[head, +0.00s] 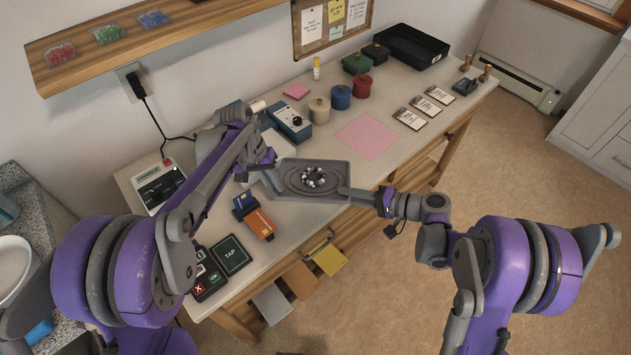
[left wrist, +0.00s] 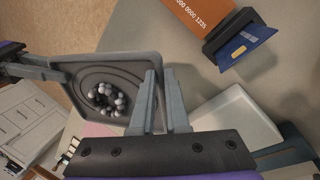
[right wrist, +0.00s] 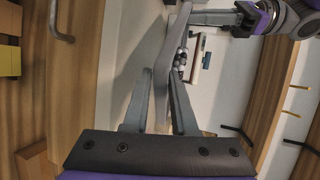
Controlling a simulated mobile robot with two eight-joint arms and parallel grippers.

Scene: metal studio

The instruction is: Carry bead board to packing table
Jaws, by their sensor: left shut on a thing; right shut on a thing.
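The bead board (head: 330,174) is a grey tray with curved grooves and a ring of dark and light beads (head: 314,177) in its middle. It is held about level over the front part of the table in the head view. My left gripper (head: 277,185) is shut on its left edge. My right gripper (head: 346,192) is shut on its right edge. The board also shows in the left wrist view (left wrist: 84,70), between both grippers, and edge-on in the right wrist view (right wrist: 172,60). The long table (head: 300,227) lies beneath; I cannot tell whether it is the packing table.
A card reader with an orange card (head: 260,223) and a TAP pad (head: 230,255) are near the table's front left. A blue device (head: 290,122), several lidded jars (head: 340,97), a pink mat (head: 367,136) and a black tray (head: 411,46) stand farther back. Open floor lies right of the table.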

